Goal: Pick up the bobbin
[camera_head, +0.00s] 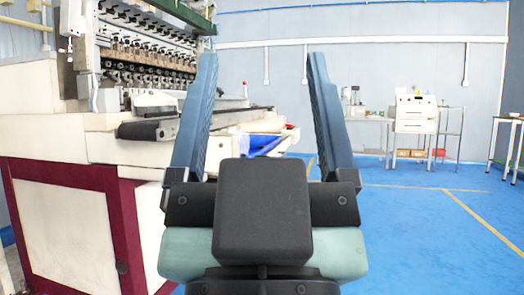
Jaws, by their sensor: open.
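My gripper (262,58) is in the middle of the camera view, pointing away from the camera. Its two long blue fingers stand wide apart with nothing between them at their tips. The coil winder (72,140) fills the left side, with a row of winding heads (150,65) along its upper part. I cannot make out a bobbin for certain. A small upright thing with a red top (245,89) stands on the machine behind the left finger, too small to identify. My left finger and gripper body hide part of the machine.
The machine's cream and maroon cabinet (70,225) stands close on the left. The blue floor (420,235) with yellow lines is clear on the right. A white cabinet unit (414,114), shelves and tables stand along the far grey wall (385,75).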

